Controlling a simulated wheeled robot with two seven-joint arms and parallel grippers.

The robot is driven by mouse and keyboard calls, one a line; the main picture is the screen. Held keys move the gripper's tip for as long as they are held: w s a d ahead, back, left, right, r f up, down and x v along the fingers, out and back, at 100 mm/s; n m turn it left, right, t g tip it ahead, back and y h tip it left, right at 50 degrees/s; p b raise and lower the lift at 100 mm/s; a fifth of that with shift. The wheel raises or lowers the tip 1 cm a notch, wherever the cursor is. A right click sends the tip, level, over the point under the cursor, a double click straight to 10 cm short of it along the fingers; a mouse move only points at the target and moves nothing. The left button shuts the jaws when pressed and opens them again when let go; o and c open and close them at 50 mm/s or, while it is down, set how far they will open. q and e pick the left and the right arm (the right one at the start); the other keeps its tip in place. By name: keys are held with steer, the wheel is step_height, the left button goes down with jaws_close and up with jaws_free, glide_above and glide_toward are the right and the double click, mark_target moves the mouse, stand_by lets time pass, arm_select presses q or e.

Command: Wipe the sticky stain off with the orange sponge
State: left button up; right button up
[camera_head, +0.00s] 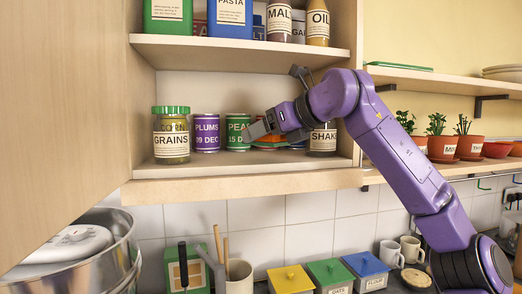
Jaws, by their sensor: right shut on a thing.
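My right gripper (262,128) reaches into the lower shelf of the open cabinet, with its purple arm coming in from the right. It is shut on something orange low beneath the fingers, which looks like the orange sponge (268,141). The sponge is mostly hidden by the gripper and sits close to the shelf board (220,165). I cannot make out the sticky stain; the gripper and cans may cover it. My left gripper is not in view.
A grains jar (171,138), a plums can (206,133) and a peas can (238,134) stand left of the gripper. A shaker jar (322,140) stands close on the right. The upper shelf (215,50) is overhead. The cabinet door (60,120) stands open at left.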

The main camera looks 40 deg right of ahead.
steer(key=shift+r, duration=0.45)
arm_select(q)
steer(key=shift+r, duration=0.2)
arm_select(e)
steer(key=shift+f, duration=0.2)
step_height(320, 180, up, 4)
steer(key=p, duration=0.3)
steer(key=shift+r, duration=0.15)
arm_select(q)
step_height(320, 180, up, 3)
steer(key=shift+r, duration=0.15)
